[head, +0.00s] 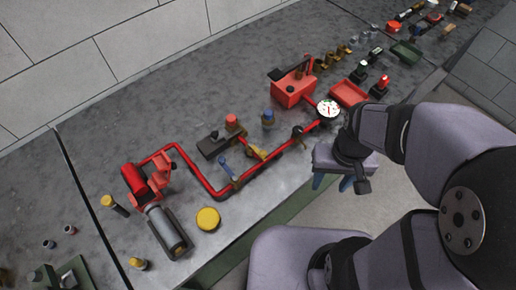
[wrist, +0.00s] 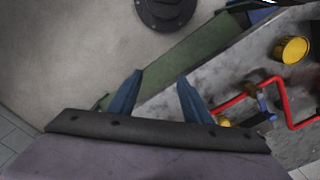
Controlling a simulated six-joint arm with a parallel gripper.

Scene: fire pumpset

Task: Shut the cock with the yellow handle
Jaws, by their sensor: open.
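The cock with the yellow handle (head: 256,152) sits on the red pipe (head: 206,186) on the grey bench, between a blue handle (head: 227,170) and a dark valve (head: 298,132). My gripper (head: 332,184) is open and empty, off the bench's front edge, to the right of the yellow handle and well apart from it. In the wrist view its two blue fingers (wrist: 160,78) point over the green bench edge. A small yellow patch (wrist: 224,122), probably the yellow handle, shows beside the right finger, partly hidden.
A round yellow cap (head: 208,218) lies near the front edge. A white gauge (head: 330,108) and a red box (head: 293,88) stand toward the right. The red and grey pump (head: 150,190) is at left. The bench in front of the pipe is mostly clear.

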